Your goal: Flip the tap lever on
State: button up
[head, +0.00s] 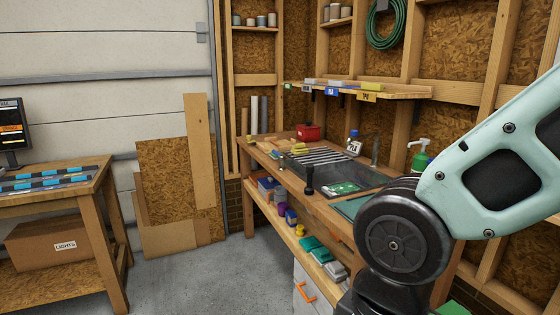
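A grey tap (375,150) stands upright at the back of the workbench, behind the sink area. It is small in the head view, and I cannot make out its lever or which way the lever points. The sink (362,170) is set in the bench and partly covered by a slatted rack and a green board. My arm fills the right side, with its dark joint in front of the bench's near end. My gripper is not in view.
The workbench (318,202) runs along the right wall. A green pump bottle (420,157) stands right of the tap, and a small labelled bottle (354,143) left of it. A dark upright thing (310,180) is at the front edge. Floor (225,275) is clear on the left.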

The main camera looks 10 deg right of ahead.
aim_at(281, 158)
jog(key=i, duration=0.6)
jog(key=i+j+z, duration=0.2)
jog(key=i+j, duration=1.55)
jog(key=j, duration=0.15)
